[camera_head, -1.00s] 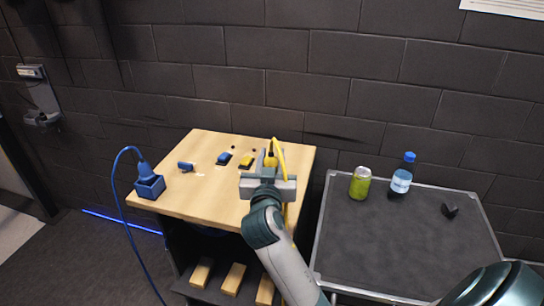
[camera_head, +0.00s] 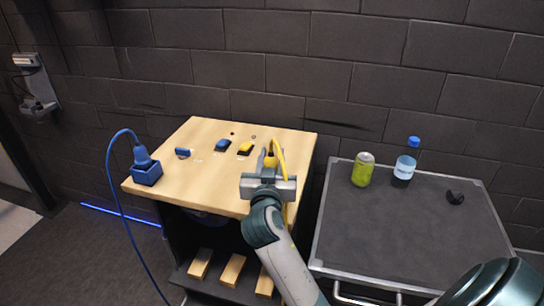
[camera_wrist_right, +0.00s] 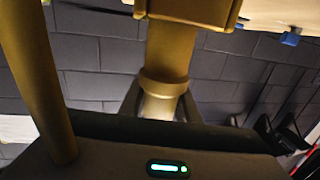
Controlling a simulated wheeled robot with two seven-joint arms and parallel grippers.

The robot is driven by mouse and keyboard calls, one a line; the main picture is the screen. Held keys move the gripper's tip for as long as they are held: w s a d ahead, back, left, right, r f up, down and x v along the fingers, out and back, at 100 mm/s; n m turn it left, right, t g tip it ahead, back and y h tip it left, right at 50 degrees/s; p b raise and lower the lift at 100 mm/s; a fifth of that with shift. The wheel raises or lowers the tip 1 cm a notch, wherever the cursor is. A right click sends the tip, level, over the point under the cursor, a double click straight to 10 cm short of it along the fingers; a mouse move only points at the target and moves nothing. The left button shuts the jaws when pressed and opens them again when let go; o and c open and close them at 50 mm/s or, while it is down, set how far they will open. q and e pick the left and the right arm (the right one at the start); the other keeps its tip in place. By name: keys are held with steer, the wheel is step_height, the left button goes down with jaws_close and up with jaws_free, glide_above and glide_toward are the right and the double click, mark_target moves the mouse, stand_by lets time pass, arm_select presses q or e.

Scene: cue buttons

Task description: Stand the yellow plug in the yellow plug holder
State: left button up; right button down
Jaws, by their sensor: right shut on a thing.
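The yellow plug (camera_head: 270,160) is in my right gripper (camera_head: 268,173), over the right side of the wooden table. Its yellow cable (camera_head: 282,165) arcs up and runs down on the right. In the right wrist view, the yellow plug (camera_wrist_right: 165,55) fills the middle between dark fingers, with the cable (camera_wrist_right: 35,80) at left. A wider yellow edged part (camera_wrist_right: 190,12) shows at the top; I cannot tell whether it is the holder or the plug. The yellow plug holder is not clearly visible in the head view. My left gripper is not in view.
A blue plug (camera_head: 142,157) stands in a blue holder (camera_head: 147,176) at the table's left edge. A blue button (camera_head: 223,144), a yellow button (camera_head: 245,147) and a small blue piece (camera_head: 182,152) are behind. A can (camera_head: 362,169) and bottle (camera_head: 405,166) stand on the dark cart (camera_head: 400,230).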

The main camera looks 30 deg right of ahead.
steer(key=shift+f+b, duration=1.05)
steer(key=shift+f, duration=0.35)
steer(key=shift+f+b, duration=0.5)
steer(key=shift+f, duration=0.15)
steer(key=c, duration=1.3)
jaws_free()
steer(key=shift+o, duration=0.2)
